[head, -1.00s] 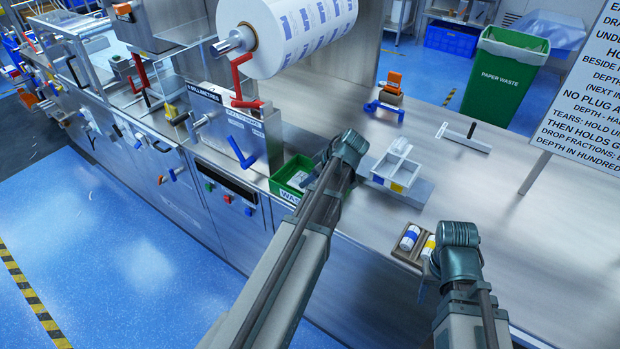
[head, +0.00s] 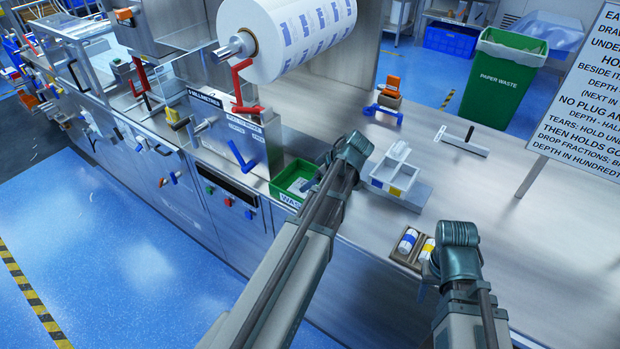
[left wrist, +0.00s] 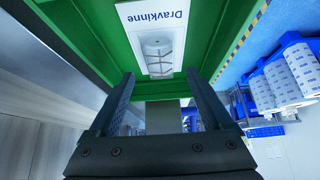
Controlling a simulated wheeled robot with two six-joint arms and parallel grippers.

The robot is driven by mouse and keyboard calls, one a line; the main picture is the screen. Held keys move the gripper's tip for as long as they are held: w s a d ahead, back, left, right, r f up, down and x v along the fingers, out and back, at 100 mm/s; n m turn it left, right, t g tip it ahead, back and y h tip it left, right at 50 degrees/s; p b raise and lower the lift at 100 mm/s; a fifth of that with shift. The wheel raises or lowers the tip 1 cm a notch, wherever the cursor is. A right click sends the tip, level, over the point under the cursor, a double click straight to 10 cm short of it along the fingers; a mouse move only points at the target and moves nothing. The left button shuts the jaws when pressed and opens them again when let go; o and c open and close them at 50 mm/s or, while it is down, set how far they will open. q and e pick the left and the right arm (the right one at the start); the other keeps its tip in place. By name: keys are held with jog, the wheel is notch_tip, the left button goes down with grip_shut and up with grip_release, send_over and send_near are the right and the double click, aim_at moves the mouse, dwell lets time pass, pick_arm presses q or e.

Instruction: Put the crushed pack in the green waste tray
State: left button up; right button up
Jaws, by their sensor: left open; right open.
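The green waste tray (head: 283,178) sits at the machine's front edge, its label partly hidden by my left arm. Something pale shows inside it. In the left wrist view, green tray walls (left wrist: 104,45) surround a flat white pack (left wrist: 190,18) printed "Dravkinne", which seems to lie in the tray. I cannot tell whether it is crushed.
A brown holder (head: 410,259) with white rolls stands by my right wrist. A white compartment tray (head: 394,172) is right of my left wrist. A lever (head: 244,155) rises left of the waste tray.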

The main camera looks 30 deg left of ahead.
pick_arm(q)
jog(key=p+v, duration=0.8)
jog(key=v, duration=0.3)
jog(key=shift+r, duration=0.25)
jog(key=shift+s+d, duration=0.1)
jog(key=shift+d, duration=0.05)
jog(key=s+d+f+m+h+b, duration=0.1)
jog(key=s+d+f+m+h, duration=0.2)
jog(key=s+d+m, duration=0.5)
jog(key=s+d+f+m+h+b, duration=0.1)
jog(key=s+d+f+m+h, duration=0.1)
jog(key=s+d+m, duration=0.6)
jog(key=d+f+m, duration=0.1)
jog(key=d+m, duration=0.4)
jog(key=d, duration=0.2)
jog(key=shift+f+g+h, duration=0.15)
jog(key=shift+g+h, duration=0.15)
jog(key=shift+h, duration=0.1)
